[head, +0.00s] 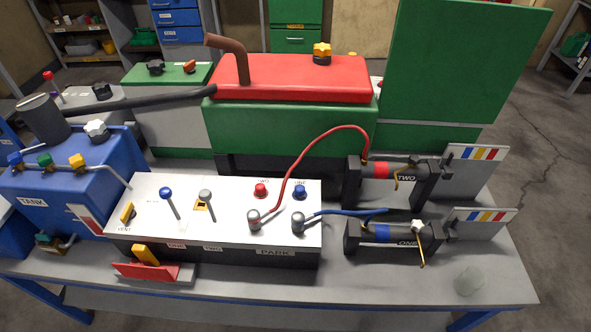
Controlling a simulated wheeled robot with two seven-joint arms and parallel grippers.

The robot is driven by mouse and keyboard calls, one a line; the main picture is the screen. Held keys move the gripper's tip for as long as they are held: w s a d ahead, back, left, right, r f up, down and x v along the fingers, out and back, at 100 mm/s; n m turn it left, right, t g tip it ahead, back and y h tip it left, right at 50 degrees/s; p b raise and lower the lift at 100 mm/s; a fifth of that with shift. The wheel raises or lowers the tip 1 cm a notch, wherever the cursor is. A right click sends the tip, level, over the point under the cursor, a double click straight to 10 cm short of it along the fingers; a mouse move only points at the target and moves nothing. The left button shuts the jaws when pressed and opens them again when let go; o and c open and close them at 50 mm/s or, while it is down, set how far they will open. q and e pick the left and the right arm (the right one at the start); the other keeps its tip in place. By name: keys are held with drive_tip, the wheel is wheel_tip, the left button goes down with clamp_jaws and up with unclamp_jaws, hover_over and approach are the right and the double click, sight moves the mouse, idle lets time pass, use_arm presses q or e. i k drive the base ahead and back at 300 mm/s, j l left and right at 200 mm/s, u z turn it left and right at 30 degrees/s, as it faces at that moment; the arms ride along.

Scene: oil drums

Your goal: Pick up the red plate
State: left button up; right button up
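A small flat red plate (150,271) lies on a grey base at the front left of the table, with a yellow block (146,255) standing at its back edge. It sits just in front of the white-topped control box (225,238). A much larger red cover (300,78) tops the green tank (290,125) behind. Neither of my grippers shows in the head view.
The control box carries levers, red and blue knobs and hoses. A blue tank (60,170) with valves stands at left. A translucent cup-like object (469,281) is near the front right.

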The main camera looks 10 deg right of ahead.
sight(147, 264)
drive_tip(key=u, duration=1.1)
drive_tip(key=k+j, duration=0.05)
